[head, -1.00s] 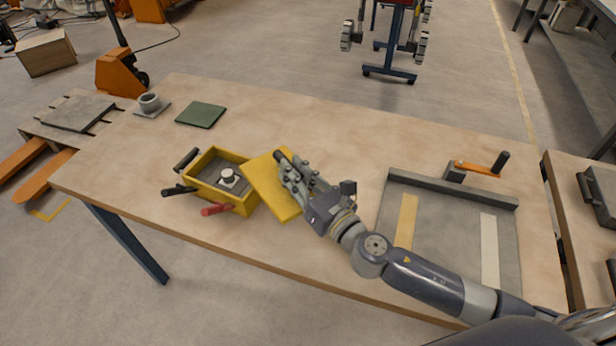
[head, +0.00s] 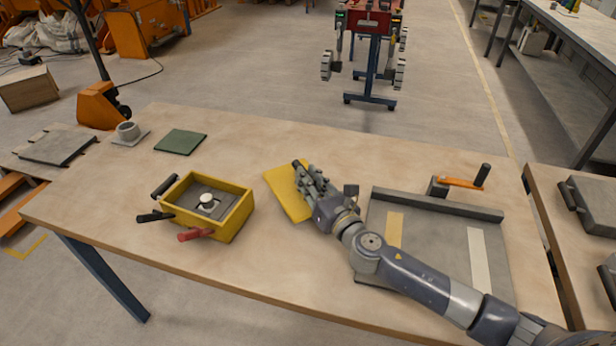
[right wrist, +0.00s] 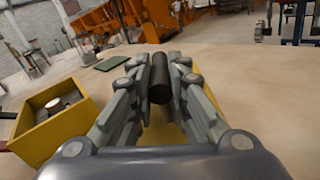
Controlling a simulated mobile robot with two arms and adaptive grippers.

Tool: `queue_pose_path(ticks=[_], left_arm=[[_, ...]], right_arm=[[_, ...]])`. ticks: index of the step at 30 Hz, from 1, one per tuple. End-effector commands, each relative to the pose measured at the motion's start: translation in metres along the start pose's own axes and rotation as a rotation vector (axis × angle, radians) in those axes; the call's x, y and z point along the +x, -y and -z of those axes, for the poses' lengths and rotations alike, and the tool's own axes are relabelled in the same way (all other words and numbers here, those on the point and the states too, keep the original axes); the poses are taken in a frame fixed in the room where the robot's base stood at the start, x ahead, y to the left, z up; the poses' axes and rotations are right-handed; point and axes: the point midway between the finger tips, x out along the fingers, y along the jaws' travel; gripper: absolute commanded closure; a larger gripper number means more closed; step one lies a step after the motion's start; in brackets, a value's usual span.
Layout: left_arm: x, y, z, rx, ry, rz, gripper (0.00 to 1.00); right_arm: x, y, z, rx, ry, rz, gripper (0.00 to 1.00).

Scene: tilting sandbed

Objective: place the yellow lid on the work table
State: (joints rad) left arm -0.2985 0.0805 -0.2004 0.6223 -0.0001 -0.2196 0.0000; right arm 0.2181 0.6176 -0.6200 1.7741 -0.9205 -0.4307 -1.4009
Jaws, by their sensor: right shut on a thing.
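The yellow lid (head: 284,198) is flat, with a dark bar handle (right wrist: 159,80). It is at the work table (head: 340,150), just right of the open yellow box (head: 238,218) and apart from it. My right gripper (head: 304,174) is shut on the handle, with its fingers on both sides of it in the right wrist view. The hand hides much of the lid, and I cannot tell whether the lid touches the table top. My left gripper is not in view.
The box has dark handles and a red one (head: 196,235), and a white knob (head: 206,201) inside. A grey tray (head: 430,240) is on the right. The front middle is clear.

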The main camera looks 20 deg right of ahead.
Motion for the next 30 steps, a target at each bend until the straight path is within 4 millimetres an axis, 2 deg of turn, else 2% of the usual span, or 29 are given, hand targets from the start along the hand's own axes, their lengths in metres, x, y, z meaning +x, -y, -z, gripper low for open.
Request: queue_pose_path(ticks=[3,9,11,18,30], left_arm=[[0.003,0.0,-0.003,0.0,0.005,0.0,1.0],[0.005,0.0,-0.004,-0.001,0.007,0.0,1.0],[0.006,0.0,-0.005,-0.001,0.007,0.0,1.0],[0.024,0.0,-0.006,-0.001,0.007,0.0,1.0],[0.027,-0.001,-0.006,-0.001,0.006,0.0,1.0]], right_arm=[[0.026,0.017,-0.001,0.0,0.003,0.002,1.0],[0.048,0.03,-0.001,0.001,0.002,-0.001,1.0],[0.05,0.032,0.001,0.001,0.0,-0.001,1.0],[0.05,0.038,0.033,0.003,0.0,0.0,1.0],[0.05,0.039,0.037,0.0,0.001,-0.001,1.0]])
